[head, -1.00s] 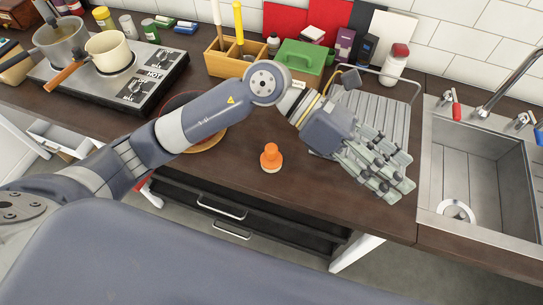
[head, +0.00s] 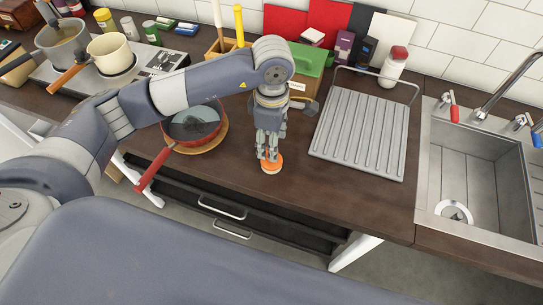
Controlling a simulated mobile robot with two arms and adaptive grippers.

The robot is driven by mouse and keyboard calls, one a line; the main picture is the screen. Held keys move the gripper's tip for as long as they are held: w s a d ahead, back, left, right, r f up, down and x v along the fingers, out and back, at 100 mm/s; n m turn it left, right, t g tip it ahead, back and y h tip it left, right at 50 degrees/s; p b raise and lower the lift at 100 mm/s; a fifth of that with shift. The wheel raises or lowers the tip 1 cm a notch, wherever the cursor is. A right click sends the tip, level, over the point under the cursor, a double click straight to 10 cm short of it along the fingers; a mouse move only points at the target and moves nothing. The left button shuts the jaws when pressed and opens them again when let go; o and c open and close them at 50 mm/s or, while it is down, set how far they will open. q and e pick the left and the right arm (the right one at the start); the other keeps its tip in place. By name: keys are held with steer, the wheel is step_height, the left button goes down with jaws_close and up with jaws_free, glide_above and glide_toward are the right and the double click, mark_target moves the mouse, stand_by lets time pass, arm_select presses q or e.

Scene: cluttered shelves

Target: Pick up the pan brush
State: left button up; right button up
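The pan brush (head: 272,167), a small orange knob-shaped brush with a pale base, stands on the dark wooden counter in the middle of the head view. My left gripper (head: 268,154) points down right over it, with its fingers at the brush's top. The fingers and hand hide most of the knob, so I cannot tell whether they grip it or only surround it. The brush's base appears to rest on the counter. My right gripper is not in view.
A red-handled frying pan (head: 191,124) sits on a round wooden board (head: 214,140) left of the gripper. A grey ribbed drying rack (head: 365,131) lies to the right, then the sink (head: 480,165). A green box (head: 307,57) stands behind. The counter right of the brush is clear.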

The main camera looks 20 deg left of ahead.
arm_select(q)
steer(key=p, duration=0.2)
glide_above(269, 167)
steer(key=w, duration=0.2)
step_height(269, 167, down, 4)
steer(key=shift+w+d+f, duration=0.1)
steer(key=shift+w+d, duration=0.05)
steer(key=shift+f, duration=0.6)
steer(key=c, duration=1.2)
